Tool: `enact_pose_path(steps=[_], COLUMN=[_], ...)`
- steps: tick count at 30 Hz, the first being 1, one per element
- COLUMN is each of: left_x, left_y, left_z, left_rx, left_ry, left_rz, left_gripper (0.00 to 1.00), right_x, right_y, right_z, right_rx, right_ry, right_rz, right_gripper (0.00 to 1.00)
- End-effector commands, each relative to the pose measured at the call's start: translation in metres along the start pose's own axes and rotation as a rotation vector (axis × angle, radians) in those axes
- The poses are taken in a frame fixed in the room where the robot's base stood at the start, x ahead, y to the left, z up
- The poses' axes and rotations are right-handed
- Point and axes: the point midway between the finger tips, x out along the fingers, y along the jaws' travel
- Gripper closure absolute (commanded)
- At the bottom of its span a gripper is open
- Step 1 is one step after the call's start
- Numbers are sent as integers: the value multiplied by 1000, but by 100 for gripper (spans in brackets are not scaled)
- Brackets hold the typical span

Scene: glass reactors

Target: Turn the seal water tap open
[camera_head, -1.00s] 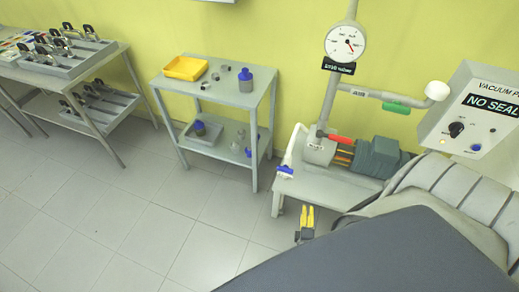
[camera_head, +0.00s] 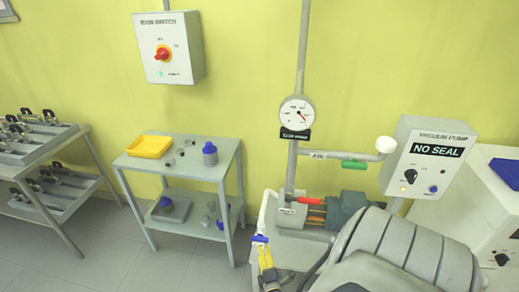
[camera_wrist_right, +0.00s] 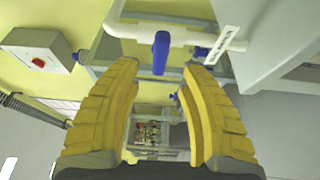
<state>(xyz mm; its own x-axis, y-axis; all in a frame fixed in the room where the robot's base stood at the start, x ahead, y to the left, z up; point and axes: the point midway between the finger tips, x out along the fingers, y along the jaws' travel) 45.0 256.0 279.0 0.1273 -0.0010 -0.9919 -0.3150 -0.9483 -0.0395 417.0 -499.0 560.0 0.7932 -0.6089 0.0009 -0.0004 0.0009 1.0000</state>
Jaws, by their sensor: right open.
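The seal water tap is a blue handle (camera_head: 260,239) on a white pipe (camera_head: 266,212) at the left of the pump. In the right wrist view the blue handle (camera_wrist_right: 161,53) hangs down from the white pipe (camera_wrist_right: 182,35), just beyond the gap between my fingertips. My right gripper (camera_head: 265,255) is open, with yellow fingers just below the handle in the head view. The right wrist view shows the gripper (camera_wrist_right: 158,75) empty, a finger on each side of the handle's line. I cannot tell whether they touch it. My left gripper is not in view.
A red lever (camera_head: 309,200) and a green lever (camera_head: 354,164) are near the pump. A gauge (camera_head: 298,112) stands above. The vacuum pump box (camera_head: 431,158) reads "NO SEAL". A white tag (camera_wrist_right: 225,43) hangs right of the tap. A small shelf table (camera_head: 188,170) stands left.

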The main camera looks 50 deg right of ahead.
Motion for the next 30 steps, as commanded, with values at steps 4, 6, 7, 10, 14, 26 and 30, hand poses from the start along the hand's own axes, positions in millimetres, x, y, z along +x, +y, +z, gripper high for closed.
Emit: enact_pose_path(steps=[4,6,7,10,14,26,30], left_x=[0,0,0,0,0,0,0], left_y=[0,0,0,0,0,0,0], left_z=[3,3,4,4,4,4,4], left_rx=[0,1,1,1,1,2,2], left_ry=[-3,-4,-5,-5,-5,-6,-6], left_rz=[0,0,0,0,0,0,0], left_gripper=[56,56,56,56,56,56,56], right_x=[28,39,43,54,63,74,74], right_y=[1,1,1,0,0,0,0], right_z=[-1,-1,0,-1,0,0,0], right_rx=[-1,0,-1,-1,-1,0,0], right_ry=[0,0,-1,0,0,0,0], right_rz=[1,1,1,0,0,-1,-1], right_gripper=[58,58,58,58,58,58,58])
